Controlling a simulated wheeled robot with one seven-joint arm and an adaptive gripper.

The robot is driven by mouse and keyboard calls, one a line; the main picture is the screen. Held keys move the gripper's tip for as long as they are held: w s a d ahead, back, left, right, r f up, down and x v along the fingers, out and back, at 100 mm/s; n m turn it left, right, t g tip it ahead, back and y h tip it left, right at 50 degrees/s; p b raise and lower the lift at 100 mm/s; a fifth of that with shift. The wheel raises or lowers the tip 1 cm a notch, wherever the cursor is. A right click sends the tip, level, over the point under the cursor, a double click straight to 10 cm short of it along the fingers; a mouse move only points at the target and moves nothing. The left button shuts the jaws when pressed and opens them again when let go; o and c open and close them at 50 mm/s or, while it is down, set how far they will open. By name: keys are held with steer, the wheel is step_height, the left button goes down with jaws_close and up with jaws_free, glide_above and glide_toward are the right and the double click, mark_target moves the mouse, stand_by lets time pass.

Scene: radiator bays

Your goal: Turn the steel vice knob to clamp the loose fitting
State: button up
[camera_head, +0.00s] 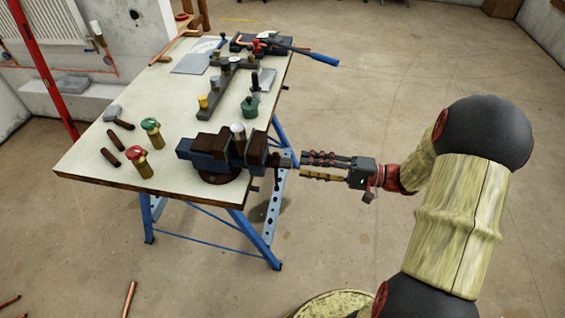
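The dark blue and brown bench vice (208,149) sits at the front right edge of the worktable. A pale metal fitting (238,131) stands upright at its jaws; I cannot tell whether the jaws touch it. The steel knob (286,160) is at the vice's right end, past the table edge, with a dark bar hanging below it. My gripper (303,166) comes in from the right, level with the knob, its fingertips very close to it. Contact and the finger gap are too small to make out.
The worktable (90,173) on blue trestles holds green-topped and red-topped valves (154,132), short brown pipes, a grey manifold bar (217,97) and a blue-handled tool (318,57). A red upright post (43,65) stands at left. The floor to the right is clear.

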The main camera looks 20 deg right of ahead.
mark_target(279, 162)
steer(key=shift+x, duration=2.55)
steer(key=shift+c, duration=0.9)
steer(key=c, duration=0.7)
jaws_close()
steer(key=shift+r+p, duration=0.1)
steer(key=shift+p, duration=0.4)
